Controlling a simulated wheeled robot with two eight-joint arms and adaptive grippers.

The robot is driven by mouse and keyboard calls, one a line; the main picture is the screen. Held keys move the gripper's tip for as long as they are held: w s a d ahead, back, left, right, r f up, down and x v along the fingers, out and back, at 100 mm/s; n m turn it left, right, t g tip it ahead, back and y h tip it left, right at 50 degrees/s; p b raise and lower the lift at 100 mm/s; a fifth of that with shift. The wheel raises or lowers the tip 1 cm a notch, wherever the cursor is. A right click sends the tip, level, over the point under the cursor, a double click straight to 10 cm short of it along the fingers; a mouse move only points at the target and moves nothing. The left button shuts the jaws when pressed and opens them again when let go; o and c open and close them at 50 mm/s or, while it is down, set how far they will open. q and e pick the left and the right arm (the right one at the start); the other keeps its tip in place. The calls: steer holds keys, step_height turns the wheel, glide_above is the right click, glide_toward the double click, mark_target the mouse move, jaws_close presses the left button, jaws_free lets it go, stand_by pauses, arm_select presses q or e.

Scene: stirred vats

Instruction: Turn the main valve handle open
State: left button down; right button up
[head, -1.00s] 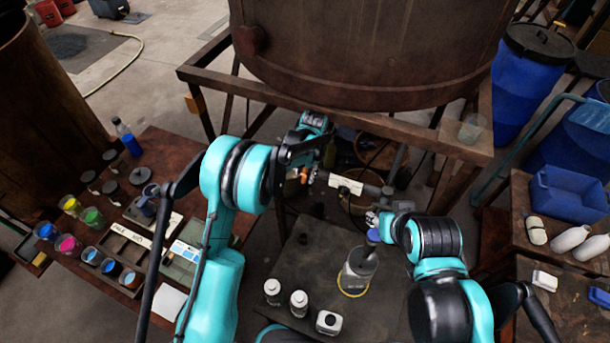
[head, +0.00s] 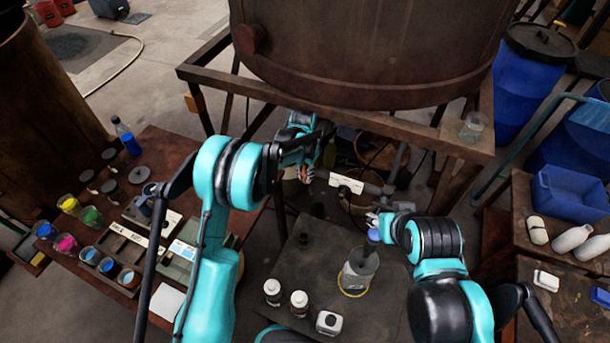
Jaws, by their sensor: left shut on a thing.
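The main valve sits on a grey pipe (head: 374,189) under the big vat, with a white label (head: 346,184) beside it. My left gripper (head: 306,173) reaches in under the vat's frame and is shut on the valve handle at the left end of this pipe. The arm and fingers hide most of the handle, so its exact angle does not show. My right gripper (head: 373,220) is over the dark table, just above a glass jar (head: 357,272) with a blue-topped thing in it. Whether its fingers are open or shut is not clear.
The rusty vat (head: 370,45) stands on a metal frame (head: 330,121) above the valve. White bottles (head: 299,303) stand on the dark table's front. A brown table (head: 165,160) with paint jars is at left; blue drums (head: 530,85) are at right.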

arm_select(q)
steer(key=c, duration=1.5)
jaws_free()
steer(key=shift+o, duration=0.2)
step_height(320, 180, up, 12)
steer(key=shift+s+a, duration=0.1)
steer(key=shift+a, duration=0.05)
